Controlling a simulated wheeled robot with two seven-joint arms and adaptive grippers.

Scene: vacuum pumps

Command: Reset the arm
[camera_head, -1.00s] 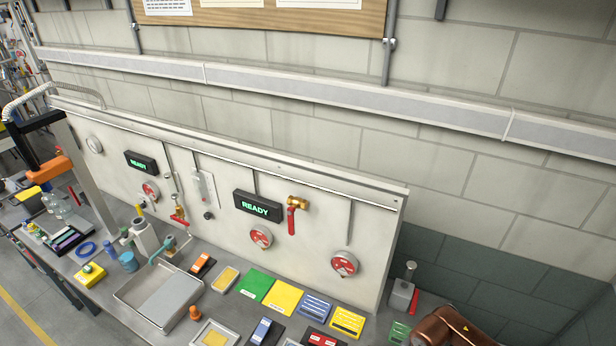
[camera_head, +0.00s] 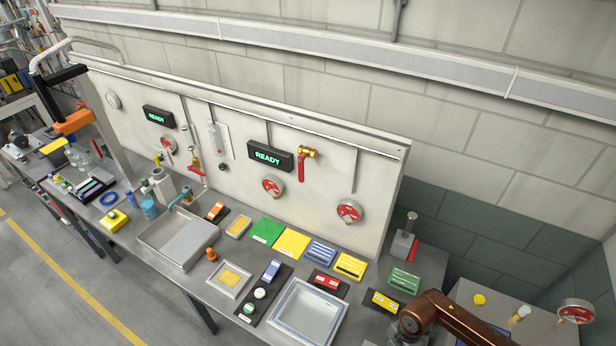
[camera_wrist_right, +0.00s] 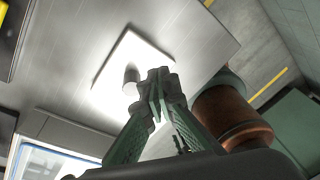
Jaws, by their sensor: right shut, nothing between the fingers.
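My right arm (camera_head: 440,312) is copper-coloured and reaches in at the bottom right of the head view, over the right end of the bench. Its fingers are not clear there. In the right wrist view my right gripper (camera_wrist_right: 157,80) has its green-grey fingers together, with nothing between them. Beyond the fingertips, a bright square plate with a small grey post (camera_wrist_right: 131,80) lies on a grey surface. I cannot tell whether the fingers touch it. My left arm and gripper are not in the head view.
The bench carries a metal tray (camera_head: 147,240), a blue-rimmed tray (camera_head: 277,325), coloured cards (camera_head: 291,243) and a grey block with a post (camera_head: 403,243). A white panel (camera_head: 330,205) with READY displays and red gauges stands behind. Open floor (camera_head: 60,285) is at lower left.

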